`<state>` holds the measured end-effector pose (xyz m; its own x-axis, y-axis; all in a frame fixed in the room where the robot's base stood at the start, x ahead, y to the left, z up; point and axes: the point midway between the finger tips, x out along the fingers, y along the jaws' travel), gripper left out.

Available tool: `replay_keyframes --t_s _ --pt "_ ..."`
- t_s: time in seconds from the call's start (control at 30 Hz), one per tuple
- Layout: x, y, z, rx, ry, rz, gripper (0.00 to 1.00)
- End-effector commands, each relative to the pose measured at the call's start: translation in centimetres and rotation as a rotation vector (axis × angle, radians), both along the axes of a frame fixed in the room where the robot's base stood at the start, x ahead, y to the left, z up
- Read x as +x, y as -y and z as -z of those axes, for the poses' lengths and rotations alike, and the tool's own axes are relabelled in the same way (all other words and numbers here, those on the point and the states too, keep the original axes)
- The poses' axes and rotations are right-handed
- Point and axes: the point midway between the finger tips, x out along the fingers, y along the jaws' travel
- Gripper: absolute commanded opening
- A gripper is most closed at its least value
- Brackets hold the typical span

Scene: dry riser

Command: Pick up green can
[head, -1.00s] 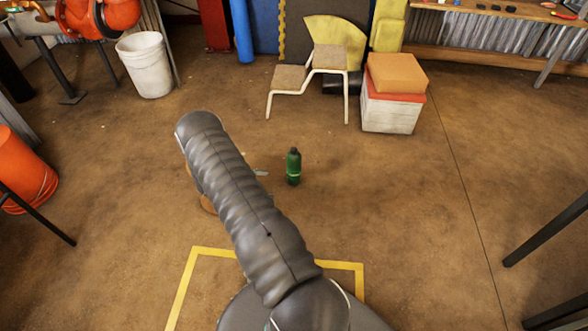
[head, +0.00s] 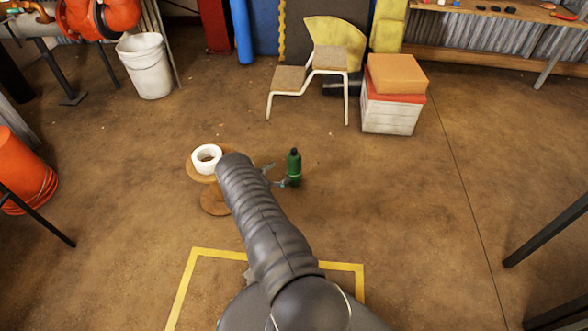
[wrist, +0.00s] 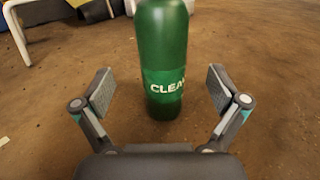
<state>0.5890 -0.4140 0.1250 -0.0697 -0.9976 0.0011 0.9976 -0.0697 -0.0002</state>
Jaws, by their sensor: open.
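The green can (head: 293,166) is bottle-shaped and stands upright on the brown floor, just right of my arm's end in the head view. In the wrist view the green can (wrist: 163,55) stands upright beyond and between the finger pads, with a label reading "CLEA"; its top is cut off by the frame. My gripper (wrist: 160,92) is open, with one finger on each side of the can and a gap on both sides. In the head view my gripper (head: 274,178) partly shows beside the can's lower part, mostly hidden by my arm.
A wooden spool (head: 213,200) with a white tape roll (head: 206,159) stands just left of my arm. A step stool (head: 308,75) and stacked boxes (head: 393,100) stand behind. The floor around the can is mostly clear. Yellow tape (head: 182,285) marks the floor in front.

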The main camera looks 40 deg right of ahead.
Motion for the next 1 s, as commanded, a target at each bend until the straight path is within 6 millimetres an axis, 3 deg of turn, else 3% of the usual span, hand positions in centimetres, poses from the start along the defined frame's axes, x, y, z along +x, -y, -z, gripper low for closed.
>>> replay_keyframes --t_s 0.1,0.43,0.7,0.97,1.0 --pt "-0.2 1.5 0.0 0.001 0.001 0.001 0.97" --pt "-0.4 3.4 -0.2 0.001 0.000 0.003 0.97" --pt "-0.8 6.9 -0.4 0.001 0.001 0.003 0.97" --pt "-0.8 7.3 -0.4 0.002 0.000 0.000 0.97" --pt "-0.8 7.3 -0.4 0.002 0.000 0.000 0.90"
